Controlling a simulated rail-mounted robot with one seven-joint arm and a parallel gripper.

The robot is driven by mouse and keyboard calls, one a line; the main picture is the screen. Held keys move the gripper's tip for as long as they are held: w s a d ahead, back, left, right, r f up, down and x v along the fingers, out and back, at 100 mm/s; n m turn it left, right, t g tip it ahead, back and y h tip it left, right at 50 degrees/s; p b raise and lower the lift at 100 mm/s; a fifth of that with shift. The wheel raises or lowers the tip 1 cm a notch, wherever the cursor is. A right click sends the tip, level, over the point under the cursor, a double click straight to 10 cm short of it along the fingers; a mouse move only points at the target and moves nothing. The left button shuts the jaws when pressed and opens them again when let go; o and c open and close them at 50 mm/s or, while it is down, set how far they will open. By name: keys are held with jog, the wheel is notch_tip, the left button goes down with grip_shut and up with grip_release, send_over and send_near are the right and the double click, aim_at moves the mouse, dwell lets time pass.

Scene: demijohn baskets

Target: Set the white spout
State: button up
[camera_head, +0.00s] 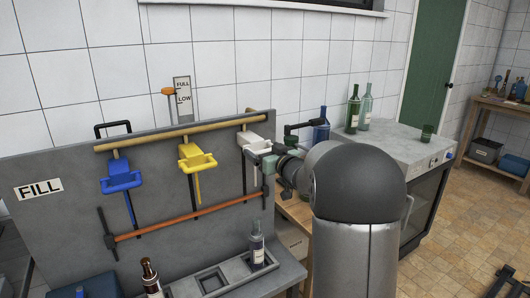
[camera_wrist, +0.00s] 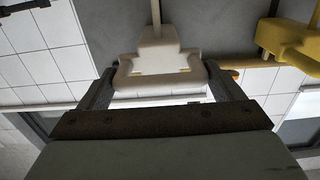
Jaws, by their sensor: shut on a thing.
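The white spout (camera_head: 254,140) hangs at the right end of the wooden rail, to the right of the yellow spout (camera_head: 194,158) and the blue spout (camera_head: 121,176). My gripper (camera_head: 265,154) reaches it from the right. In the wrist view the white spout (camera_wrist: 160,68) sits between the two fingers of my gripper (camera_wrist: 158,82), which are shut on it. Part of the yellow spout (camera_wrist: 292,42) shows at the upper right. My arm hides the area just right of the white spout in the head view.
A red-brown bar (camera_head: 188,218) runs below the spouts. A FILL sign (camera_head: 39,188) is on the grey panel. Green bottles (camera_head: 353,110) stand on a cabinet (camera_head: 395,147) behind my arm.

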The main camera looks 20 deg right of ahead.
jog(key=o, duration=1.2)
jog(key=shift+r, duration=0.45)
jog(key=shift+f, duration=0.15)
jog(key=s, duration=0.5)
jog(key=s+d, duration=0.1)
jog(key=s, duration=0.5)
jog(key=s+d+b, duration=0.1)
jog(key=s, duration=0.5)
jog(key=shift+s, duration=0.2)
jog(key=shift+w+a, duration=0.1)
jog(key=s+a+f+m+g+h+p, duration=0.3)
jog(key=s+a+f+g+h+p, duration=0.15)
jog(key=s+a+f+g, duration=0.4)
jog(key=s+a+f+g+y, duration=0.1)
jog(key=s+a+g, duration=0.2)
jog(key=s+a, duration=0.1)
jog(key=s+a+f+n+g+y+p, duration=0.1)
jog(key=s+a+f+g, duration=0.1)
jog(key=s+a, duration=0.3)
jog(key=s+a+f+n+g+y, duration=0.1)
jog(key=s+a+f+g, duration=0.1)
jog(key=s+a+g, duration=0.2)
jog(key=shift+s+a+p, duration=0.15)
jog(key=shift+s+a, duration=0.05)
jog(key=shift+s, duration=0.45)
jog(key=shift+s+a+p, duration=0.15)
jog(key=shift+s, duration=0.5)
